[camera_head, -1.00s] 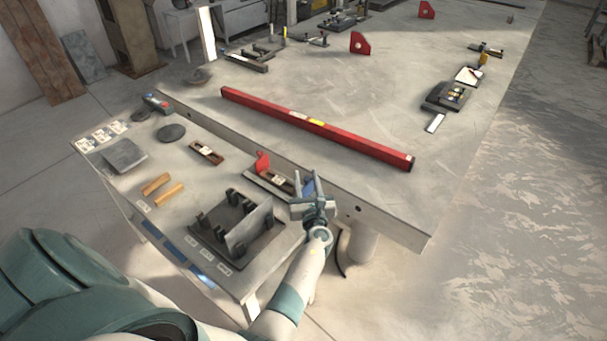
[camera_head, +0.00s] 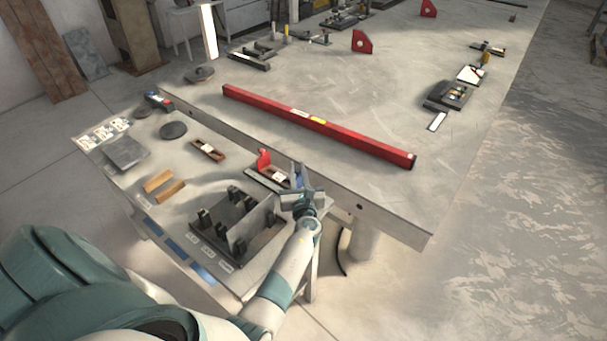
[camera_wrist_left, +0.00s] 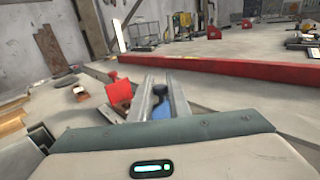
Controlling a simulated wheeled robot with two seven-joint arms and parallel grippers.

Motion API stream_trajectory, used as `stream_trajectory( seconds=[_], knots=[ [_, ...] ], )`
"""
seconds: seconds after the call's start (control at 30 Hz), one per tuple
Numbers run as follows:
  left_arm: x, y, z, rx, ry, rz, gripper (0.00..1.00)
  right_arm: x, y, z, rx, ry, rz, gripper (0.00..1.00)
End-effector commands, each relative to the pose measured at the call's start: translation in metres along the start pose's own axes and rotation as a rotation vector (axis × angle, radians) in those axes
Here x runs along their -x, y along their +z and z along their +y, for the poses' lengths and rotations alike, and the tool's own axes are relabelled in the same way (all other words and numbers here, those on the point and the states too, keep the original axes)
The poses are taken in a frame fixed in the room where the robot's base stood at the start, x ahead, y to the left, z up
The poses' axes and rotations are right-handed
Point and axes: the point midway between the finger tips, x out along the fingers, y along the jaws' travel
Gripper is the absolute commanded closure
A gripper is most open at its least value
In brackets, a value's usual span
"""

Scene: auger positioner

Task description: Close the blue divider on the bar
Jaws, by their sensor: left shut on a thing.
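The bar (camera_head: 255,180) lies along the far edge of the low side table, with a red upright divider (camera_head: 263,159) at its left part; this divider also shows in the left wrist view (camera_wrist_left: 118,91). The blue divider (camera_wrist_left: 161,106) shows only in part between my left fingers, and as a small blue patch in the head view (camera_head: 300,180). My left gripper (camera_head: 299,170) is at the bar's right end, shut on the blue divider, to the right of the red one. Its fingers hide much of the blue divider. My right gripper is not in view.
A long red beam (camera_head: 315,126) lies on the large table just beyond. A dark fixture with upright plates (camera_head: 238,225) stands left of my left forearm. Wooden blocks (camera_head: 165,187) and a dark plate (camera_head: 126,151) lie further left.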

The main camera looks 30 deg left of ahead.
Motion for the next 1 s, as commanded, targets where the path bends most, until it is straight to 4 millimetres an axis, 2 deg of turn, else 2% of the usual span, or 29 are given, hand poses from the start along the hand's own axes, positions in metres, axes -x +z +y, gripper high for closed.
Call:
stream_trajectory(
  seconds=[0.17, 0.2, 0.23, 0.27, 0.67, 0.87, 1.0],
  knots=[
    [0.001, -0.001, 0.000, 0.001, 0.001, 0.002, 1.00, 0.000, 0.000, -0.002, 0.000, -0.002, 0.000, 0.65],
    [0.001, -0.001, 0.000, 0.001, 0.000, 0.002, 0.76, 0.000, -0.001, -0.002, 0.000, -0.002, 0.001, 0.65],
    [0.001, -0.001, 0.000, 0.001, 0.000, 0.002, 0.69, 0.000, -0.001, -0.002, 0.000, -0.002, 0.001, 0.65],
    [0.001, -0.001, 0.000, 0.001, 0.000, 0.002, 0.67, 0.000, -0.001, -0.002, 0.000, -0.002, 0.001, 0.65],
    [0.004, 0.000, -0.001, 0.001, 0.000, 0.002, 0.67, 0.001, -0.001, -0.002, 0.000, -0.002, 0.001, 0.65],
    [0.020, 0.000, 0.000, 0.001, 0.001, 0.003, 0.67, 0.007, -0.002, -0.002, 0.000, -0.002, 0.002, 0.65],
    [0.042, 0.000, -0.001, 0.000, -0.001, 0.003, 0.67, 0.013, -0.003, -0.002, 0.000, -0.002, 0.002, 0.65]
  ],
)
